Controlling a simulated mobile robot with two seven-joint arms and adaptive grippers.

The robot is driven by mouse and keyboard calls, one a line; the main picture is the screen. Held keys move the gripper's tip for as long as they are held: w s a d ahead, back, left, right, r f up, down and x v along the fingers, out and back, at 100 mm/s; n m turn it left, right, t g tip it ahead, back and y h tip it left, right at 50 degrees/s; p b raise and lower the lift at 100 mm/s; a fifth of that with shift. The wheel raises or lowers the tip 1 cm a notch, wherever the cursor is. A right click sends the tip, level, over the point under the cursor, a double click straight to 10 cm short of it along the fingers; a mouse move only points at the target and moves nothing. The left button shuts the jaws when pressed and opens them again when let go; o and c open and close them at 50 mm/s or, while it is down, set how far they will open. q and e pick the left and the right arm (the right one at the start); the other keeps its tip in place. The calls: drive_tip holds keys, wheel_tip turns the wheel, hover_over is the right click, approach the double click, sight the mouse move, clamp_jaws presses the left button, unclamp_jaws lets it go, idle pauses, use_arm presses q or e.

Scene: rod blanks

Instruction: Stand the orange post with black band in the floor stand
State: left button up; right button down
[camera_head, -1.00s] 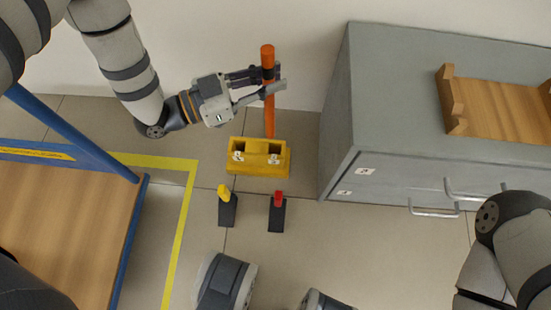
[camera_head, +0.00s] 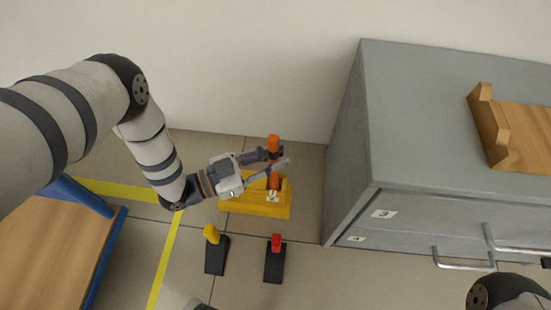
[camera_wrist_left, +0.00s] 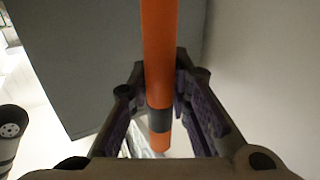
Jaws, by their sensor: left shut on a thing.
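The orange post with black band (camera_head: 273,143) is upright in my left gripper (camera_head: 275,161), which is shut on it. In the left wrist view the orange post (camera_wrist_left: 159,45) runs between the fingers of my left gripper (camera_wrist_left: 163,95), with its black band near the fingertips. The yellow floor stand (camera_head: 250,208) is on the floor below. The post's lower end overlaps the stand's right-hand socket; the fingers partly hide it, so I cannot tell how deep it sits. My right gripper is out of view.
A grey drawer cabinet (camera_head: 420,120) stands close on the right, with a wooden rack (camera_head: 492,128) on top. Two black blocks, one with a yellow lever (camera_head: 211,234) and one with a red lever (camera_head: 276,242), are in front of the stand. A wood-topped, blue-edged table (camera_head: 50,250) is at left.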

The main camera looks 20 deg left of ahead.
use_arm(q)
drive_tip(key=shift+r, duration=0.2)
drive_tip(key=shift+f, duration=0.2)
drive_tip(key=o, duration=0.9)
drive_tip(key=shift+s+a+r, duration=0.2)
drive_tip(key=p+v, duration=0.2)
drive_tip(key=v, duration=0.9)
drive_tip(key=shift+s+a+p, duration=0.1)
drive_tip(key=shift+s+p, duration=0.05)
drive_tip(key=shift+p, duration=0.2)
